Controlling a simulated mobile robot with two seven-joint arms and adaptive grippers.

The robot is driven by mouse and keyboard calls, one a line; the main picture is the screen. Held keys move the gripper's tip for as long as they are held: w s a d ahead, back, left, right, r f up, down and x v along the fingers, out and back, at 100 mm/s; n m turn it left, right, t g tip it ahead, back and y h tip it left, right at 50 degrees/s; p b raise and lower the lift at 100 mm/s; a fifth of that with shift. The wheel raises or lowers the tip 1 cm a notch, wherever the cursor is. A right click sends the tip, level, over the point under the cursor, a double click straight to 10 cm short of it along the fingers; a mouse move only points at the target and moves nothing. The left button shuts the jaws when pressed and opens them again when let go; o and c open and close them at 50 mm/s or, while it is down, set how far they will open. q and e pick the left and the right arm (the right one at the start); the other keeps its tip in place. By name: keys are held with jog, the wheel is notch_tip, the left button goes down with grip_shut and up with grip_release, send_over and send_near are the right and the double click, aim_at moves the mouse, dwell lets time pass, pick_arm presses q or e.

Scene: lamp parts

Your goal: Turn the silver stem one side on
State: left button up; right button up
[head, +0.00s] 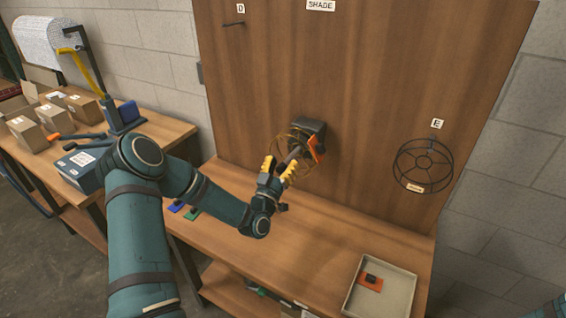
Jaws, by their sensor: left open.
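The silver stem (295,153) appears as a short greyish piece at the dark block (312,129) on the upright wooden panel. My left gripper (279,167) is in front of it with yellow fingertips apart, one on each side of the stem's near end. The gripper is open; I cannot tell whether a finger touches the stem. An orange part (318,148) is at the right of the stem, below the block. A thin brass wire ring or cage (276,143) surrounds the stem area. My right gripper is out of view.
A black wire cage (423,165) hangs on the panel under label E. A grey tray (401,292) with an orange piece (371,282) is at the bench's right. Boxes (82,108) crowd the left table. The middle bench is mostly clear.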

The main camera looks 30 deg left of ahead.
pick_arm(q)
grip_shut()
jog(key=shift+n, duration=0.3)
jog(key=n+y+b, duration=0.2)
jog(key=n, duration=0.1)
jog(key=shift+f+g, duration=0.15)
jog(key=shift+g, duration=0.25)
jog(key=n, duration=0.2)
jog(key=n+y+b, duration=0.1)
jog(key=n, duration=0.1)
jog(key=shift+a+g+y, duration=0.1)
jog(key=shift+g+y, duration=0.2)
jog(key=n+g, duration=0.1)
jog(key=n, duration=0.1)
jog(key=n+y+b, duration=0.1)
jog(key=n, duration=0.1)
jog(key=shift+a+f+g, duration=0.1)
jog(key=shift+g, duration=0.3)
jog(key=shift+f+n+g+y+b, duration=0.1)
jog(key=shift+n+g+y+b, duration=0.35)
jog(key=shift+n, duration=1.35)
